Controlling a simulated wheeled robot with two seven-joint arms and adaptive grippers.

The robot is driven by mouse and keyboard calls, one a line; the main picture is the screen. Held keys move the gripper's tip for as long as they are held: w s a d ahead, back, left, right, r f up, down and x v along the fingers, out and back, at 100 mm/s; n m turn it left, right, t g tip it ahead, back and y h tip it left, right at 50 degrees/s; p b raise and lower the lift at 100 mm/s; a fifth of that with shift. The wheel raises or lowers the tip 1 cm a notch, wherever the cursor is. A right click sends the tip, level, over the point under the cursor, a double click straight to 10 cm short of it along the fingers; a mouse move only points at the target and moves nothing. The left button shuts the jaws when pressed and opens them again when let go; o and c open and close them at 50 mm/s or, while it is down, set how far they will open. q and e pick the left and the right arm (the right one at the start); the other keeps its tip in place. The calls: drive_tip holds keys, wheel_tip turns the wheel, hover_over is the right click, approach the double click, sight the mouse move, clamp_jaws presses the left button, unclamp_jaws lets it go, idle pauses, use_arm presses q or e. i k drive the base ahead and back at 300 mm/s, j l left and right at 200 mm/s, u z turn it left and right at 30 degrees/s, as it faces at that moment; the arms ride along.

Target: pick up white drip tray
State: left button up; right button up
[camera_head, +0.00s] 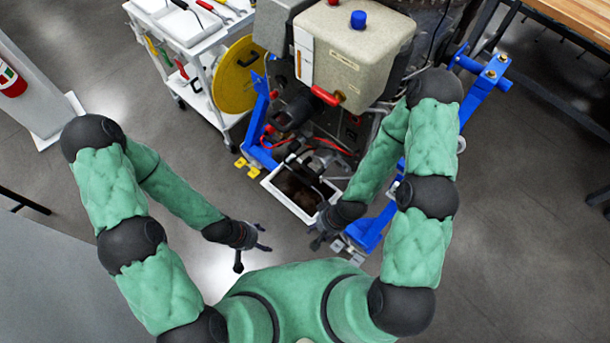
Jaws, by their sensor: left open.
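The white drip tray (281,200) lies on the floor under the engine, between the legs of the blue stand. Its inside looks dark brown, and its far part is hidden by hoses and engine parts. My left gripper (256,250) is open and empty, in front of the tray and to its left, apart from it. My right gripper (317,238) is near the tray's front right corner and overlaps it closely in the picture; I cannot tell whether they touch. Its fingers are small and dark, so their opening is unclear.
The blue stand (370,232) has a leg close to the tray's right. Its left leg (258,120) ends near yellow feet (247,168). The engine (350,50) hangs above. A white tool cart (205,60) stands at the back left.

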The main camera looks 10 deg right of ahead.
sight(304, 192)
drive_tip(key=k+l+u, duration=0.1)
drive_tip(key=u, duration=0.35)
drive_tip(key=k+l+u, duration=0.1)
drive_tip(key=u, duration=0.35)
drive_tip(key=k+l+u, duration=0.15)
drive_tip(key=u, duration=0.3)
